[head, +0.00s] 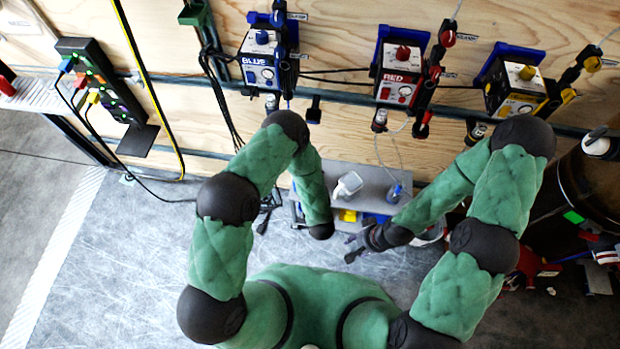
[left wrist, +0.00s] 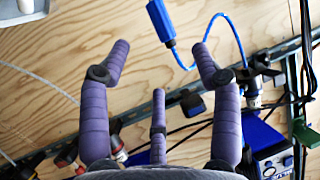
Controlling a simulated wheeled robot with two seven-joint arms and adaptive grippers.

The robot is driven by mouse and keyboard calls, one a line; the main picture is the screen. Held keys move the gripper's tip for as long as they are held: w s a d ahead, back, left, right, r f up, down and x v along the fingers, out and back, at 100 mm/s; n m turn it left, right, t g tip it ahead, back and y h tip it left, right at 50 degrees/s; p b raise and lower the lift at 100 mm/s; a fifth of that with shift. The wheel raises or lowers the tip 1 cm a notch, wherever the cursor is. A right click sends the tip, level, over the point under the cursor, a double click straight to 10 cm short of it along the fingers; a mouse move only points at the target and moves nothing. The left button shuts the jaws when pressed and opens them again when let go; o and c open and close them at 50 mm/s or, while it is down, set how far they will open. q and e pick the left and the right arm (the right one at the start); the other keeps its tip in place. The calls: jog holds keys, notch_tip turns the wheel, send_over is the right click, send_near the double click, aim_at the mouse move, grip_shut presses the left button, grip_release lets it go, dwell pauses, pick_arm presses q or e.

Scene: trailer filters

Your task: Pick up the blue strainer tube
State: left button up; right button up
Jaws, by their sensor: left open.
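In the left wrist view the blue strainer tube shows as a blue end piece (left wrist: 162,22) on a curling blue hose, in front of the plywood wall. My left gripper (left wrist: 163,60) is open there, its purple fingers spread and nothing between them. The blue end piece lies beyond the fingertips, apart from them. In the head view my left forearm hides most of that hand, and I cannot make out the end piece. My right gripper (head: 349,249) is open and empty beside the grey box.
Blue (head: 260,62), red (head: 399,75) and yellow (head: 518,90) pump units hang on the wall. A grey box (head: 372,180) stands below, with a white bottle (head: 347,185) on top. A power strip (head: 100,80) with black cables is at left. The floor at lower left is clear.

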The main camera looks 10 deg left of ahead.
pick_arm(q)
jog(key=b+x, duration=0.1)
jog(key=x, duration=0.2)
jog(key=b+x, duration=0.1)
jog(key=x, duration=0.5)
jog(key=shift+w+a+r+b, duration=0.1)
jog(key=shift+w+r+b, duration=0.05)
jog(key=shift+w+b, duration=0.25)
jog(key=shift+w+a, duration=0.15)
jog(key=shift+w, duration=0.35)
grip_shut()
